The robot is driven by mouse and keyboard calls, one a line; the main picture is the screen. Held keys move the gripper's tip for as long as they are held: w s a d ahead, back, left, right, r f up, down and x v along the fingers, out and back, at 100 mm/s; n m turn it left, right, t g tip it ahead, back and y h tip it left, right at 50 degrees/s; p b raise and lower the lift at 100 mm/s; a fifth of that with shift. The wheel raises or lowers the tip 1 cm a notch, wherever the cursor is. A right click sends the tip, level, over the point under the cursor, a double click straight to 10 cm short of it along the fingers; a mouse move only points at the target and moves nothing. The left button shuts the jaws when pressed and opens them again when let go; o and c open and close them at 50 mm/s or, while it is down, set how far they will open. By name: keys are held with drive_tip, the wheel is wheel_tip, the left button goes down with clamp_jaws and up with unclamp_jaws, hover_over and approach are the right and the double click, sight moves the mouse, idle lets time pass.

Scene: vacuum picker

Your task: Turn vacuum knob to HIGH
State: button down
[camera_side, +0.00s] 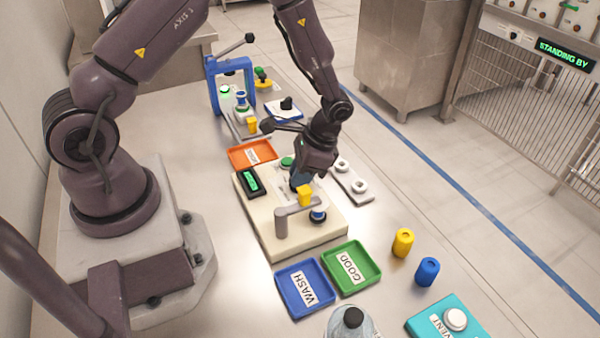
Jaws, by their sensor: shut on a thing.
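My gripper (301,180) points down over the beige station box (264,228). It is shut on a dark blue part (296,182) low on the box, mostly hidden by the fingers. I cannot read any knob marking or HIGH label, so I cannot tell how the knob is turned. The box also carries a green-lit display (250,181), a green button (287,162) and a grey post with an arm (282,222). A yellow piece (305,196) and a blue-and-white piece (318,214) are close in front of my gripper.
An orange tray (235,163) lies behind the box; a blue WASH tray (290,300) and green GOOD tray (365,287) lie in front. Yellow (403,242) and blue (427,271) cylinders stand right. A blue frame (213,88) and a black knob on a plate (286,104) are farther back.

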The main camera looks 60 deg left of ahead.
drive_tip(key=m, duration=0.2)
drive_tip(key=m+y, duration=0.1)
drive_tip(key=m, duration=0.1)
drive_tip(key=m+t+y, duration=0.1)
drive_tip(key=shift+s+d+f+m, duration=0.15)
drive_tip(key=shift+s+m, duration=0.1)
drive_tip(key=shift+m, duration=0.15)
drive_tip(key=shift+m+t+y, duration=0.4)
drive_tip(key=shift+m+t, duration=0.3)
drive_tip(key=shift+m, duration=1.3)
drive_tip(key=c, duration=1.1)
unclamp_jaws()
drive_tip(key=shift+s, duration=0.1)
drive_tip(key=shift+w+r, duration=0.2)
drive_tip(key=shift+r, duration=0.1)
drive_tip(key=v, duration=1.2)
drive_tip(key=shift+d+r, duration=0.1)
drive_tip(key=shift+r, duration=0.15)
